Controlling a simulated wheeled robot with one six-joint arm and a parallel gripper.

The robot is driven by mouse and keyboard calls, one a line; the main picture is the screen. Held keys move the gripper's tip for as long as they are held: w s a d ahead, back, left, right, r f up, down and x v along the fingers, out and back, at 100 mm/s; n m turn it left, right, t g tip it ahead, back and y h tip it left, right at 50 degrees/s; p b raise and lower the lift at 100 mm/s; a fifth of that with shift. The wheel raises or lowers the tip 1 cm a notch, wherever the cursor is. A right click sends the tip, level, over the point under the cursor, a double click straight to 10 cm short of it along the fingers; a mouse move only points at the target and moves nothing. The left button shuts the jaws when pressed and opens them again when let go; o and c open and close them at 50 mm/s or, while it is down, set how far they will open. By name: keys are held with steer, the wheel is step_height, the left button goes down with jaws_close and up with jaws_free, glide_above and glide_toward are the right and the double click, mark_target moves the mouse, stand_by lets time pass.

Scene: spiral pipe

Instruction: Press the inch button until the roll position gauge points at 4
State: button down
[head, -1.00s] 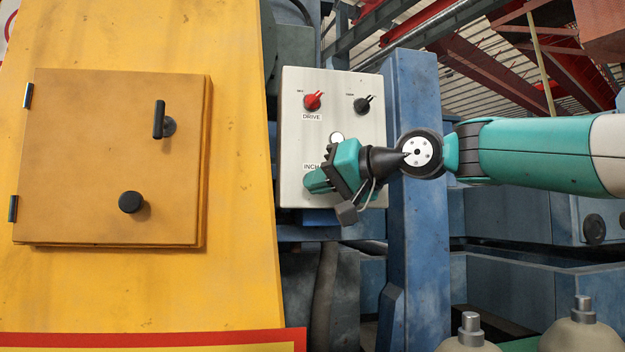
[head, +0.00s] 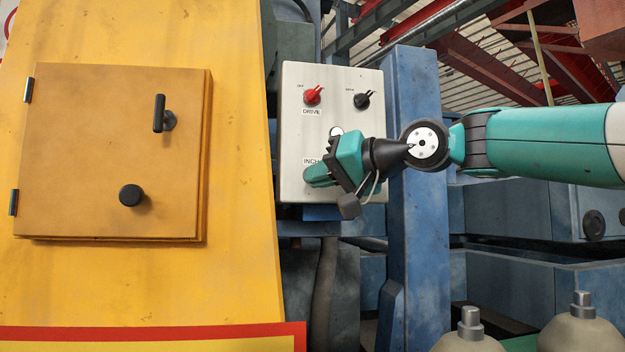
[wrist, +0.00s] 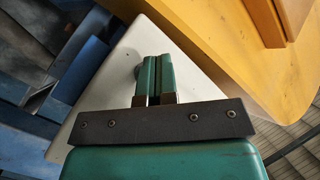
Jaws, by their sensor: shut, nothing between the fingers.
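My gripper (head: 312,178) is at the lower part of the pale control panel (head: 296,105), in front of the spot below the INCH label (head: 310,161). Its green fingers are shut with nothing between them. The inch button itself is hidden behind the gripper in the head view, so contact cannot be told. The roll position gauge is not visible.
The panel also has a red DRIVE knob (head: 312,95), a black knob (head: 362,100) and a pale round part (head: 337,131) above the gripper. A yellow cabinet (head: 240,280) stands left, with a handled door (head: 80,150). A blue post (head: 415,250) stands right of the panel.

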steer(key=shift+s+d+b, duration=0.2)
steer(key=shift+s+b, duration=0.3)
steer(key=shift+s, duration=0.35)
steer(key=shift+s+d+b, duration=0.15)
steer(key=shift+s+b, duration=0.35)
steer(key=shift+s, duration=0.3)
steer(key=shift+s+d+b, duration=0.2)
steer(key=shift+s+b, duration=0.3)
steer(key=shift+s, duration=0.35)
steer(key=s+d+f+n+g+h+b, duration=0.1)
steer(key=s+d+f+g+h, duration=0.3)
steer(key=f, duration=0.9)
steer(key=s+d+f+h+b, duration=0.1)
steer(key=s+d+f+h, duration=0.15)
steer(key=s+f, duration=0.65)
steer(key=s+d+f+g+h, duration=0.1)
steer(key=s+d+f, duration=0.1)
steer(key=s+f, duration=0.2)
steer(key=s+d+f+n+g+h+b, duration=0.1)
steer(key=s+d+f+g, duration=0.1)
steer(key=f, duration=0.7)
steer(key=s+d+f+n+g+h, duration=0.1)
steer(key=s+d+f+g, duration=0.1)
steer(key=s+f, duration=0.4)
steer(key=shift+s+d+f, duration=0.15)
steer(key=shift+s+d, duration=0.4)
steer(key=shift+d, duration=0.3)
